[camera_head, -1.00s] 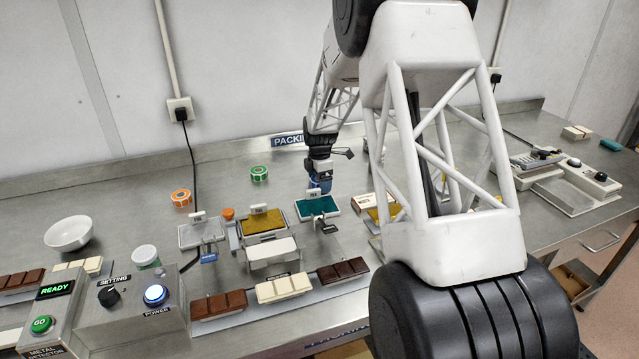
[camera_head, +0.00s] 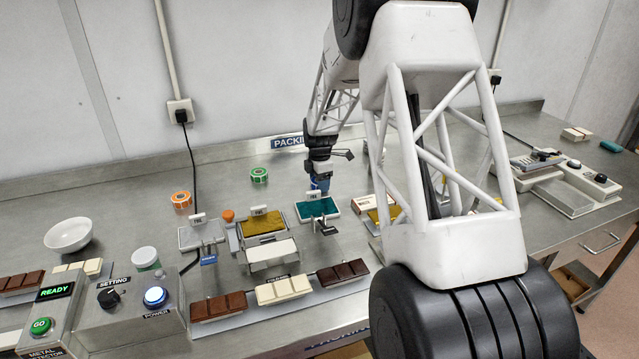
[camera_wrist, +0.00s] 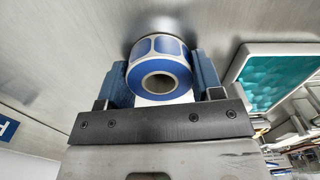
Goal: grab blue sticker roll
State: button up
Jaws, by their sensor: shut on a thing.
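The blue sticker roll (camera_wrist: 160,52) shows in the wrist view, with a pale core facing the camera. My gripper (camera_wrist: 163,75) has its two blue fingers on either side of the roll and is shut on it. In the head view my gripper (camera_head: 320,186) is just behind the teal tray, and the roll is too small there to tell from the blue fingers. Whether the roll touches the steel table (camera_wrist: 75,45) cannot be told.
The teal tray (camera_head: 318,208) is close in front of my gripper; it also shows in the wrist view (camera_wrist: 275,72). A green roll (camera_head: 259,175) and an orange roll (camera_head: 181,200) stand to the left. A gold tray (camera_head: 263,224) and several chocolate bars (camera_head: 281,290) lie nearer. The back of the table is clear.

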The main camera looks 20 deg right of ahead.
notch_tip(320, 180, up, 10)
dwell(0.6)
jog(key=shift+d, duration=0.15)
dwell(0.5)
